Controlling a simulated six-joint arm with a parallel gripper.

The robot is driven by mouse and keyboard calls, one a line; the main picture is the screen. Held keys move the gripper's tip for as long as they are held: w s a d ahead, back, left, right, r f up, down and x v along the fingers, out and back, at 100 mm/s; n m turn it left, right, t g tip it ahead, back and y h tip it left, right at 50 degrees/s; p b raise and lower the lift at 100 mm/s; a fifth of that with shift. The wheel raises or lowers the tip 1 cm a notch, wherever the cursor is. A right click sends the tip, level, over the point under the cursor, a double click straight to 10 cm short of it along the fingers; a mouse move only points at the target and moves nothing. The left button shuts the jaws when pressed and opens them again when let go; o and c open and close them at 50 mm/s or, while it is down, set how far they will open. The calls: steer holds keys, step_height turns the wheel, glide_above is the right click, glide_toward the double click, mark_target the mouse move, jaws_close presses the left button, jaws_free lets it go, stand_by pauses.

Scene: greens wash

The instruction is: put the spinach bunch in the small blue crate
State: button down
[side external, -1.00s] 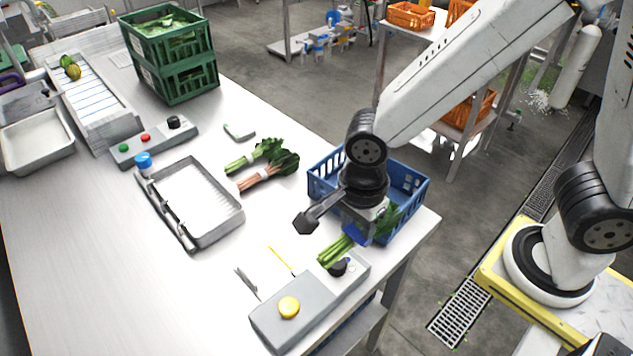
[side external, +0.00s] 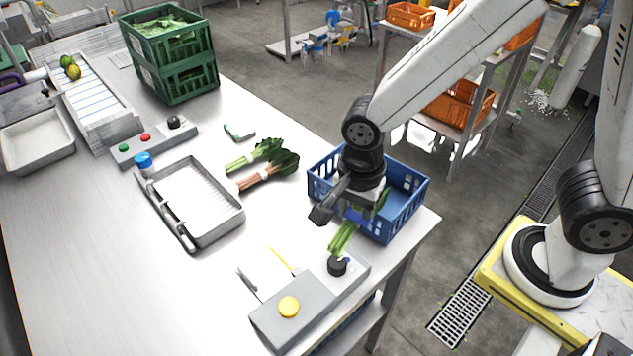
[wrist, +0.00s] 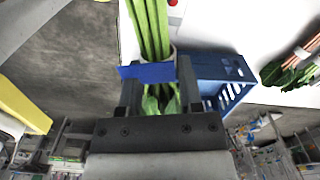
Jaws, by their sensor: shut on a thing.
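My gripper (side external: 362,203) is shut on the spinach bunch (side external: 343,236), a bunch of long green stems with a blue band. In the wrist view the bunch (wrist: 150,32) lies between the fingers (wrist: 158,88), its leaves toward the palm. In the side view its stems hang toward the control box, and the gripper hides much of its leaves. The small blue crate (side external: 407,214) stands at the table's corner, directly behind and beside the gripper. The bunch is at the crate's near side. The crate (wrist: 222,66) also shows right of the fingers in the wrist view.
A grey control box (side external: 292,310) with a yellow button and black knob is in front of the crate. A green-stemmed bunch (side external: 255,155) and a pink-stemmed bunch (side external: 272,170) lie left of the crate, near a metal tray (side external: 238,215). Green crates (side external: 172,80) stand farther back.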

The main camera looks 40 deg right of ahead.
steer(key=shift+w+d+n, duration=0.35)
steer(key=shift+d+n, duration=0.05)
steer(key=w+d+f+n, duration=0.1)
steer(key=w+d+n, duration=0.2)
steer(key=d+n, duration=0.4)
steer(key=w+d+n, duration=0.3)
steer(key=d+n, duration=0.3)
steer(key=d, duration=0.1)
steer(key=shift+w+f+n, duration=0.35)
steer(key=shift+n, duration=0.05)
steer(key=shift+d, duration=0.1)
steer(key=shift+f, duration=2.95)
steer(key=shift+f, duration=2.05)
steer(key=shift+f, duration=0.15)
